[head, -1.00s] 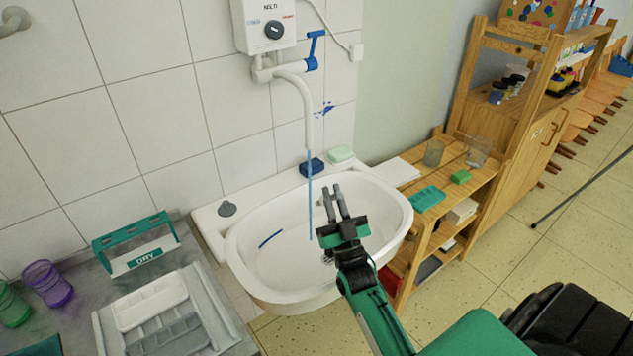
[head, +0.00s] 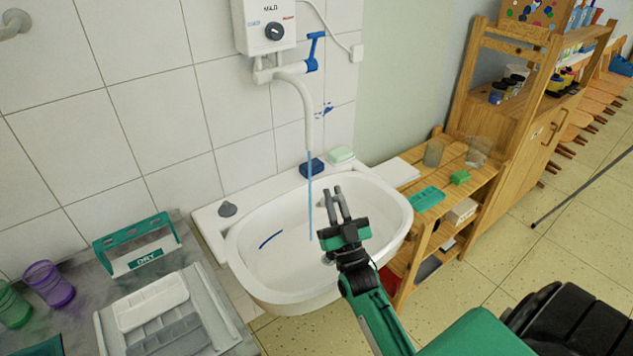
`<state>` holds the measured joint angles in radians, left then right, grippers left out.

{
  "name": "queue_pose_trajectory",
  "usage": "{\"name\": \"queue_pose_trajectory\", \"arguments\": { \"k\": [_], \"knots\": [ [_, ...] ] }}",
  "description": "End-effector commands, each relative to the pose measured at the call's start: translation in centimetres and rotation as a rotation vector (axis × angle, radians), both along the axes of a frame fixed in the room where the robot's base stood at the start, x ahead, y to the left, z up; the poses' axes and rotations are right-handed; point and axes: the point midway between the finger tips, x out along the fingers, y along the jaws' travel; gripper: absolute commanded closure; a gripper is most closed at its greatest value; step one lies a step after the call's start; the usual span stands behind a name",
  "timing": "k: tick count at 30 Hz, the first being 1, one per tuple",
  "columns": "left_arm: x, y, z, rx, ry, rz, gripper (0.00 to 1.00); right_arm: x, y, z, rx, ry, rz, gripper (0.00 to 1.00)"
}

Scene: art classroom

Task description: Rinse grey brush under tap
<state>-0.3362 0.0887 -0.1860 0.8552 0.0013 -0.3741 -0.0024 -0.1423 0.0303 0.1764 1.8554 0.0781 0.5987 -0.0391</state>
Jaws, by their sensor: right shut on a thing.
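My right gripper (head: 341,204) is over the right half of the white sink basin (head: 385,215), its fingers pointing toward the wall. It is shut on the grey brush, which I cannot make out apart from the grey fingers. A thin blue-tinted stream of water (head: 310,195) falls from the white tap spout (head: 309,120) into the basin. The stream is just left of the fingers; I cannot tell whether it touches the brush. The blue tap lever (head: 315,48) is above the spout. My left gripper is out of view.
A green DRY rack (head: 137,245), pale trays (head: 152,302) and purple (head: 48,283) and green cups (head: 12,308) stand on the left counter. A dark blue sponge (head: 311,168) and pale green soap (head: 341,154) are on the sink's back ledge. A wooden shelf (head: 455,185) stands right.

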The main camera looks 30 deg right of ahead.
Motion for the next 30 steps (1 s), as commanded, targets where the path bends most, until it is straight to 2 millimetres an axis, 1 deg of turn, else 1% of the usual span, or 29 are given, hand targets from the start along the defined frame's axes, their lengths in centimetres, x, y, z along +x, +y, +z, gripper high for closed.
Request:
{"name": "queue_pose_trajectory", "arguments": {
  "k": [1, 3, 15, 18, 30],
  "knots": [
    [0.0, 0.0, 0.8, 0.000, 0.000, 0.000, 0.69, -0.5, 0.1, 0.7, 0.000, 0.000, 0.000, 1.00],
    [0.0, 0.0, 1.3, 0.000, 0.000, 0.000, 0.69, -1.1, 0.2, 1.1, 0.000, 0.000, 0.000, 1.00],
    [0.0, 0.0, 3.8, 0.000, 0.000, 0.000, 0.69, -4.3, 0.8, 3.3, 0.000, 0.000, 0.000, 1.00],
    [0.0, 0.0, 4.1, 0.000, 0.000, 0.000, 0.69, -4.9, 1.0, 3.6, 0.000, 0.000, 0.000, 1.00],
    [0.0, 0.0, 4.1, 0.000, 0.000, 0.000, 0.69, -5.1, 1.0, 3.6, 0.000, -0.001, 0.000, 1.00]
  ]
}}
